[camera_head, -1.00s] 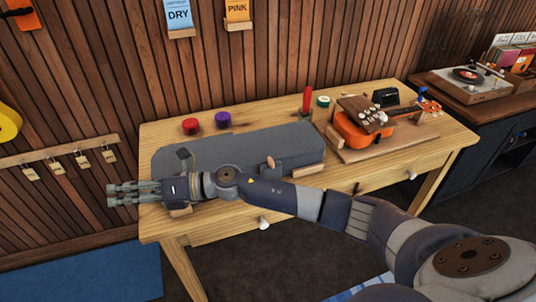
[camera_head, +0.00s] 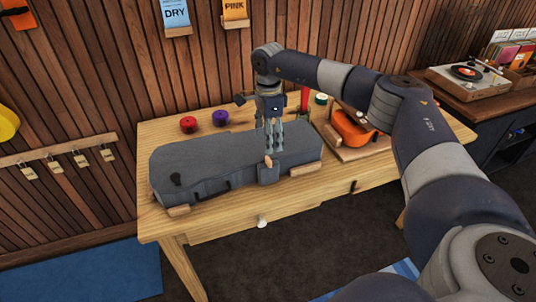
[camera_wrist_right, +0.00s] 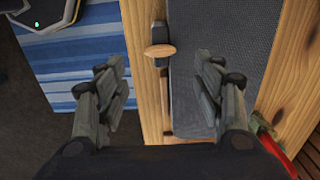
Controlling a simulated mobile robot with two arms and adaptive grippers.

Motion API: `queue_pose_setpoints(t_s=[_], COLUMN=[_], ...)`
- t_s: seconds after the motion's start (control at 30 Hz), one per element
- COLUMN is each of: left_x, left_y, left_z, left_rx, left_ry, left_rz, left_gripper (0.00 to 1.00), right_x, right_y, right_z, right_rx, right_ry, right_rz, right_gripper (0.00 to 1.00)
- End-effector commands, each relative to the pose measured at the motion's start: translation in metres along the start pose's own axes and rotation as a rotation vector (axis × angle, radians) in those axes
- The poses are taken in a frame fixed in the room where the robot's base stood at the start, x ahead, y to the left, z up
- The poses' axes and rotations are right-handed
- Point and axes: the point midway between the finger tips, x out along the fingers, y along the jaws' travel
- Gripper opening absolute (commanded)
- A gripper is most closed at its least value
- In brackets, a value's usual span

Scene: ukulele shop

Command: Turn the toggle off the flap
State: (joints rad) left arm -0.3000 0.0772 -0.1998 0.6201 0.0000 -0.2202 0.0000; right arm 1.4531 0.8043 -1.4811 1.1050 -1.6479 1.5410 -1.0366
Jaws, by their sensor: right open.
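A long grey case (camera_head: 215,160) lies on the wooden table. At its front, right of its middle, a grey flap (camera_head: 268,174) hangs down, with a small light-wood toggle (camera_head: 268,160) on it. In the right wrist view the oval toggle (camera_wrist_right: 158,51) lies crosswise over the dark flap (camera_wrist_right: 159,33). My right gripper (camera_head: 272,146) points down above the case's front edge, by the toggle. It is open and empty; in the wrist view (camera_wrist_right: 160,82) the toggle shows beyond the gap between its fingers. I cannot tell whether a finger touches the case. My left gripper is not in view.
A red jar (camera_head: 188,124) and a purple jar (camera_head: 220,118) stand behind the case. A red upright tool (camera_head: 304,99) stands to its right, near an orange ukulele (camera_head: 352,131) on a board, partly hidden by my arm. The table's front edge (camera_wrist_right: 151,110) is close to the case.

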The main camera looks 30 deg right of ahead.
Motion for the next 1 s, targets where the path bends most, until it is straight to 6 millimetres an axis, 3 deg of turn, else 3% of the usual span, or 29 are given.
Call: queue_pose_setpoints(t_s=[0.2, 0.4, 0.8, 0.87, 1.0], left_x=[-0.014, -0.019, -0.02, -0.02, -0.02], left_y=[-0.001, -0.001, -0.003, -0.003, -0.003], left_z=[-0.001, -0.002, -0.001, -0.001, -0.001], left_rx=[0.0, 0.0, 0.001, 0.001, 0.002], left_ry=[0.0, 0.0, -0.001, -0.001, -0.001], left_rz=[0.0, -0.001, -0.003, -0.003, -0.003], left_gripper=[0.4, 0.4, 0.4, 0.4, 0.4], right_x=[0.042, 0.07, 0.081, 0.081, 0.08], right_y=[0.001, 0.0, 0.0, 0.0, 0.0], right_z=[0.0, 0.001, 0.001, 0.001, 0.001], right_rx=[0.001, 0.001, 0.0, 0.0, 0.0], right_ry=[0.0, -0.002, -0.003, -0.003, -0.003], right_rz=[0.003, 0.002, -0.001, 0.0, 0.0], right_gripper=[0.62, 0.62, 0.62, 0.53, 0.21])
